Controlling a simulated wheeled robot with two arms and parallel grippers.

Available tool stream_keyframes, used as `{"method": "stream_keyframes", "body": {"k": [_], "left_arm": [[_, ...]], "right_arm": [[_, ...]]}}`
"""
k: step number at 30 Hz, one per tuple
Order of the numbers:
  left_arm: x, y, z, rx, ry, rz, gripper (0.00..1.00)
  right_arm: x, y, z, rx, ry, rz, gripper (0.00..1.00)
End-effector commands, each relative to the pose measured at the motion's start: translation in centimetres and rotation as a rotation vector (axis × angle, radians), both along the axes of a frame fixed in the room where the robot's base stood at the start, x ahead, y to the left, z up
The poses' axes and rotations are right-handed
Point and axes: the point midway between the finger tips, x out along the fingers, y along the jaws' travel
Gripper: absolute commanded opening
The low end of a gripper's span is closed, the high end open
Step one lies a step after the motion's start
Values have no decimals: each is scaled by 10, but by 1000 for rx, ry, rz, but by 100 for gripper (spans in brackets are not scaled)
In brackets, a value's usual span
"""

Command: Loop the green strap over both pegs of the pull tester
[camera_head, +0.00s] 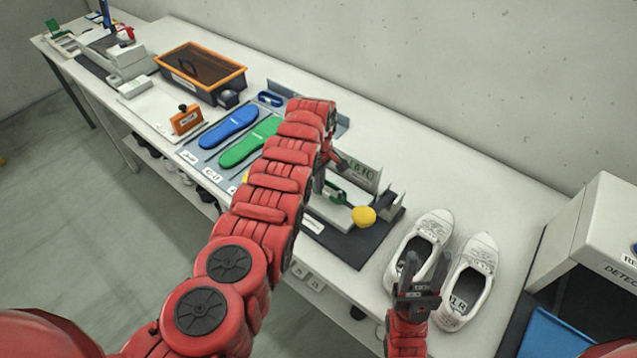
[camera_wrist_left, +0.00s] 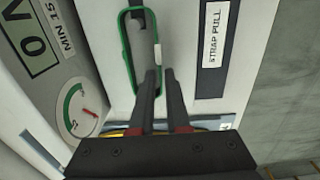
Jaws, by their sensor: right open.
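The pull tester (camera_head: 340,218) stands right of my left forearm, with a display panel and a yellow knob (camera_head: 364,216). The green strap (camera_head: 335,192) lies on it, partly hidden. In the left wrist view the strap (camera_wrist_left: 127,50) is a long narrow loop with grey metal inside it; I cannot make out both pegs. My left gripper (camera_wrist_left: 160,72) has its fingertips close together at the loop's near right end; whether they pinch it is unclear. My right gripper (camera_head: 418,288) is open and empty, above the white shoes.
A pair of white shoes (camera_head: 466,280) stands right of the tester. The detector box (camera_head: 600,235) and a blue tray (camera_head: 560,335) are at far right. Blue (camera_head: 228,127) and green insoles (camera_head: 248,143) and an orange-rimmed bin (camera_head: 200,72) lie left of my arm. A wall runs behind the table.

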Motion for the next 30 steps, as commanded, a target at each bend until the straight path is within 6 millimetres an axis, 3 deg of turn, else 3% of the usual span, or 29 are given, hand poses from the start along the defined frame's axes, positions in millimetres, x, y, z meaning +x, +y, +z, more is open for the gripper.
{"method": "stream_keyframes", "body": {"k": [1, 3, 4, 19, 23, 30], "left_arm": [[0, 0, 0, 0, 0, 0, 25], [0, 0, 0, 0, 0, 0, 38], [0, 0, 0, 0, 0, 0, 39], [1, 0, 4, 0, -2, 0, 39], [0, 0, 21, 0, -2, 0, 39], [1, 1, 77, 1, -4, 1, 39]], "right_arm": [[0, 0, 0, 0, 0, 0, 50], [0, 0, 0, 0, 0, 0, 50], [0, 0, 0, 0, 0, 0, 50], [0, 0, 4, 0, 0, 0, 50], [0, 0, 19, 0, 0, 0, 50], [0, 0, 69, 0, 0, 0, 50]]}}
